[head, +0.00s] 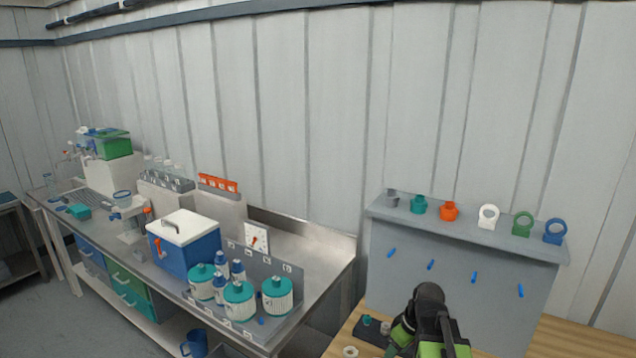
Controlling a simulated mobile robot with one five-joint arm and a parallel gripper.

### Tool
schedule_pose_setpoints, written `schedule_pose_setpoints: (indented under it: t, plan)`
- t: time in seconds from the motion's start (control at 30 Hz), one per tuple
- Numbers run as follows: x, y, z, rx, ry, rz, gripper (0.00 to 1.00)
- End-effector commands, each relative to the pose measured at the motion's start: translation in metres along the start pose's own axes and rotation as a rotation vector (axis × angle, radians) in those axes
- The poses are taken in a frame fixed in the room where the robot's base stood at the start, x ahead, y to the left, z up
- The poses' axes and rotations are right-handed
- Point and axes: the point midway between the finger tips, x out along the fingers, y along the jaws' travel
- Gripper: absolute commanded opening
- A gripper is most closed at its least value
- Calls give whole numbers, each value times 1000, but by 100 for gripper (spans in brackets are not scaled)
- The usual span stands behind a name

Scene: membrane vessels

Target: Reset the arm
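My arm (430,318), black with bright green parts, rises at the bottom edge of the head view, right of centre. It stands in front of the grey pegboard panel (400,275) and over the wooden table (565,340). The arm looks folded close to my body. Its fingertips cannot be made out, so I cannot tell whether my gripper is open or shut, and I see nothing clearly held.
A dark block (372,335) with small teal and grey pieces lies left of my arm, near a pale ring (350,352). Coloured fittings line the panel's shelf (470,222); blue pegs jut below. A steel bench (320,262) holds a blue cooler (186,250) and teal-lidded vessels (240,305).

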Motion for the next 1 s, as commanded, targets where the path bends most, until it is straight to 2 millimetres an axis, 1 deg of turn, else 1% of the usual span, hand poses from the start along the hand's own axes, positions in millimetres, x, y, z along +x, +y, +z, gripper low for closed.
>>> schedule_pose_setpoints:
  t: [0.03, 0.07, 0.1, 0.17, 0.2, 0.27, 0.3, 0.4, 0.5, 0.6, 1.0]
  plan:
    - [16, -30, -13, -17, -22, -10, 52]
    - [22, -45, -19, -16, -37, -13, 52]
    - [28, -64, -25, -9, -56, -16, 52]
    - [37, -91, -32, 10, -87, -14, 52]
    - [42, -108, -34, 35, -111, -9, 52]
    - [47, -129, -32, 108, -150, 11, 52]
    - [44, -131, -26, 178, -172, 28, 52]
    - [39, -126, -10, 354, -210, 70, 52]
    - [37, -124, -4, 481, -229, 98, 52]
    - [37, -124, -3, 555, -233, 105, 52]
    - [37, -124, -3, 573, -231, 107, 52]
